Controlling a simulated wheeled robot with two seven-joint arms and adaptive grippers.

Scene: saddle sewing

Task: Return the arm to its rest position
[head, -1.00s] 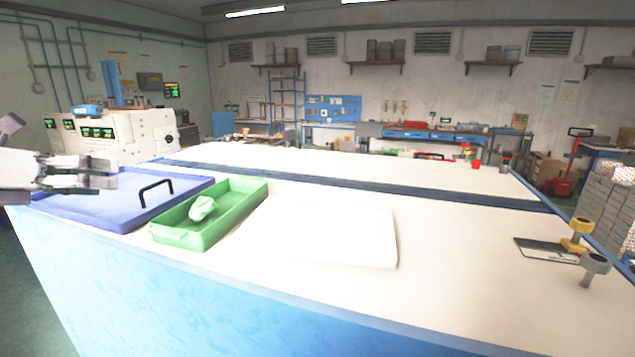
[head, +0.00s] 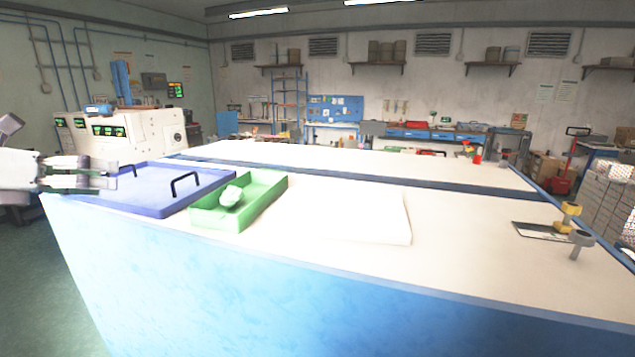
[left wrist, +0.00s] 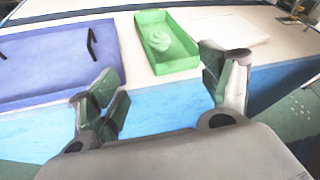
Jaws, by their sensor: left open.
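My left gripper (head: 112,176) is at the left edge of the head view, in front of the table's near left corner. In the left wrist view its two fingers (left wrist: 168,88) are spread apart with nothing between them. My right gripper is in neither view. A blue tray with black handles (head: 160,205) lies on the table (head: 470,215). A green tray (head: 262,198) beside it holds a pale green crumpled piece (head: 231,196). Both trays also show beyond the fingers in the left wrist view.
A white slab (head: 365,215) lies right of the green tray. A dark flat plate (head: 535,231) with yellow (head: 567,216) and grey (head: 580,240) knobbed tools is at the right. A white machine with green displays (head: 135,130) stands behind the blue tray. Floor is open at left.

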